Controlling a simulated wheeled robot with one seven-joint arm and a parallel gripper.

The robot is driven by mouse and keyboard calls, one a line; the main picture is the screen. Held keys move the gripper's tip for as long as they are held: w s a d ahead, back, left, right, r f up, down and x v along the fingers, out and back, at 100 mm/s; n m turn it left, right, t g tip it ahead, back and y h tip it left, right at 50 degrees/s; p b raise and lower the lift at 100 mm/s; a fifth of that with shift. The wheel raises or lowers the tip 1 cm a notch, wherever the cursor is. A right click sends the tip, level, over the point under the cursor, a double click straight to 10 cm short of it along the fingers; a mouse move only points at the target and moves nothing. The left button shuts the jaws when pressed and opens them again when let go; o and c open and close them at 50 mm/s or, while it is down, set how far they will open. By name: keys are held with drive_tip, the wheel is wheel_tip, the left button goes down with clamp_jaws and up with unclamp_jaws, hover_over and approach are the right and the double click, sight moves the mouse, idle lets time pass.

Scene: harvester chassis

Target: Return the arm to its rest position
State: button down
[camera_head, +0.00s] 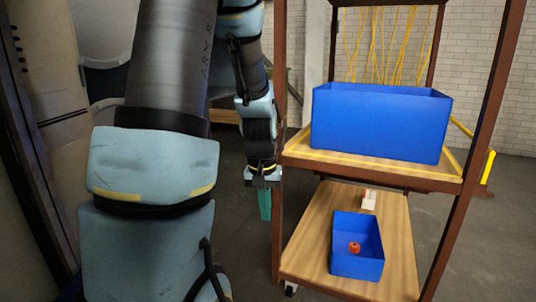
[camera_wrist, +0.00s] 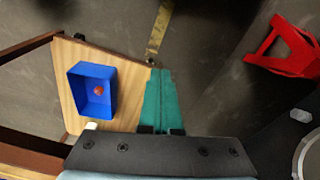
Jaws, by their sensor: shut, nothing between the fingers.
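My arm fills the left of the head view, and its forearm hangs down beside the shelf cart. My gripper (camera_head: 264,205) points downward just left of the cart's post, with teal fingers. In the wrist view my gripper (camera_wrist: 160,100) shows its two teal fingers pressed together with nothing between them. The fingers hang over the floor beside the lower shelf and appear apart from it.
The cart's lower wooden shelf (camera_head: 305,240) carries a small blue bin (camera_head: 358,265) with a red-orange object (camera_head: 354,248) inside. A large blue bin (camera_head: 380,125) stands on the upper shelf. A red stand (camera_wrist: 285,50) is on the floor at right in the wrist view.

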drive_tip(key=s+a+r+n, duration=0.1)
drive_tip(key=s+a+r, duration=0.2)
drive_tip(key=s+a, duration=0.4)
wheel_tip(320, 180, up, 25)
drive_tip(key=p, duration=2.5)
drive_tip(key=shift+r+t+p, duration=0.15)
drive_tip(key=shift+t+p, duration=0.15)
drive_tip(key=shift+d, duration=0.1)
